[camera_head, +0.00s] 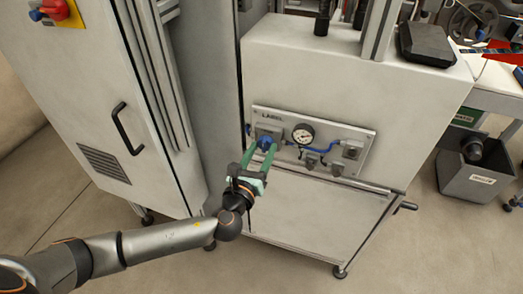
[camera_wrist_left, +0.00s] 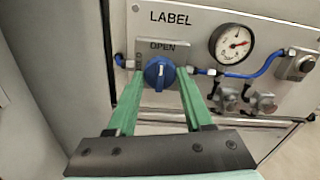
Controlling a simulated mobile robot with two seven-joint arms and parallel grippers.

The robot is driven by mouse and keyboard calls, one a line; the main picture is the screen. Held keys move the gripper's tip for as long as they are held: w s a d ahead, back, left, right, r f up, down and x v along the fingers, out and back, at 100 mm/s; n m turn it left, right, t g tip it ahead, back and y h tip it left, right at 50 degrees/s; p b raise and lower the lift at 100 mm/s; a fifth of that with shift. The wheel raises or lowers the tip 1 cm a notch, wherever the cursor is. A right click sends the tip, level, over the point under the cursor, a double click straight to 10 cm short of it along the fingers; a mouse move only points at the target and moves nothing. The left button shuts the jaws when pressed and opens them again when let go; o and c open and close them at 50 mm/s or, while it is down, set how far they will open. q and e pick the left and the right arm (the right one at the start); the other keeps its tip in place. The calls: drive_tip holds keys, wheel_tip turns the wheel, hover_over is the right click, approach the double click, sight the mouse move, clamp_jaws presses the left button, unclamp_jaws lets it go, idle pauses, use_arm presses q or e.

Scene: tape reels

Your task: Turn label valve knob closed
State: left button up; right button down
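The blue label valve knob (camera_wrist_left: 160,73) sits on a grey block under the word OPEN, on the panel marked LABEL (camera_head: 333,131). Its ridge stands roughly upright in the left wrist view. The knob also shows in the head view (camera_head: 265,143), partly covered by my fingers. My left gripper (camera_head: 261,152) points at the knob with its two green fingers apart. In the left wrist view, the fingertips (camera_wrist_left: 161,75) lie left and right of the knob with gaps showing. I cannot tell whether they reach past its face. My right gripper is not in view.
A pressure gauge (camera_wrist_left: 231,43) and blue tubing (camera_wrist_left: 255,72) sit right of the knob. Small fittings (camera_wrist_left: 245,100) are below the gauge. A tall cabinet (camera_head: 95,100) stands on the left. A crank handle (camera_head: 405,205) sticks out at the right of the lower shelf.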

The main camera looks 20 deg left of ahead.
use_arm(q)
clamp_jaws()
